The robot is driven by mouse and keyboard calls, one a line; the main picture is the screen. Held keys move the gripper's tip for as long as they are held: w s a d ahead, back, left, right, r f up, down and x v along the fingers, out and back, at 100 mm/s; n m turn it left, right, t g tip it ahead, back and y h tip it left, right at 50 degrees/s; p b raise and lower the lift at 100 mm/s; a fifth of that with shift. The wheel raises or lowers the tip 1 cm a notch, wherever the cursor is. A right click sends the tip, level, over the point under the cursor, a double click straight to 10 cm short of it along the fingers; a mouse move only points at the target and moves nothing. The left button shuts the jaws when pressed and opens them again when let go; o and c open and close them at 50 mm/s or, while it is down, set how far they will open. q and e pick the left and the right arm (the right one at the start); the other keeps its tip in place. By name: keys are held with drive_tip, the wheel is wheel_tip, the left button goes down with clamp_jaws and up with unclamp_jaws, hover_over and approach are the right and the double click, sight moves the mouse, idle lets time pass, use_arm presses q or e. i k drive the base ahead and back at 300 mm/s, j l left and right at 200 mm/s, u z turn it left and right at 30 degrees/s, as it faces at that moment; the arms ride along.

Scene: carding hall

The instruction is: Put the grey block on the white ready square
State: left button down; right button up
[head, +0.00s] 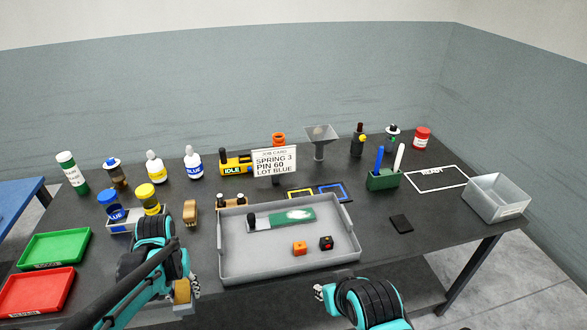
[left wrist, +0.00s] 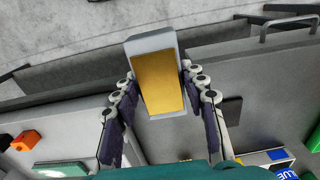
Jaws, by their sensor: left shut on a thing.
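My left gripper (head: 184,286) is near the table's front edge, left of the grey tray. It is shut on the grey block (left wrist: 151,44), which has a gold-yellow face. The block sits between the two fingers in the left wrist view (left wrist: 160,100). In the head view its gold face (head: 182,292) shows beside my arm; the rest is partly hidden. The white ready square (head: 440,181) is an outline on the dark table at the right back, with nothing standing in it. My right gripper (head: 322,292) is at the front, its fingers mostly hidden by its arm.
A grey tray (head: 229,262) holds a green-and-white tool, an orange cube and a dark cube. A dark flat piece (head: 401,223) lies in front. Several bottles stand at the back left.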

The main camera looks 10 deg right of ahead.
sight(445, 171)
drive_tip(key=u, duration=1.85)
drive_tip(key=k+l+u, duration=0.35)
drive_tip(key=k+u, duration=0.4)
drive_tip(key=k+l+u, duration=0.1)
drive_tip(key=k+u, duration=0.5)
drive_tip(key=k, duration=0.4)
drive_tip(key=k+u, duration=0.25)
drive_tip(key=k, duration=0.4)
drive_tip(key=k+j+u, duration=0.25)
drive_tip(key=k, duration=0.4)
drive_tip(key=z, duration=0.45)
drive_tip(key=k+l+z, duration=0.1)
drive_tip(key=z, duration=0.8)
drive_tip(key=l+z, duration=0.15)
drive_tip(key=z, duration=0.3)
drive_tip(key=k, duration=0.05)
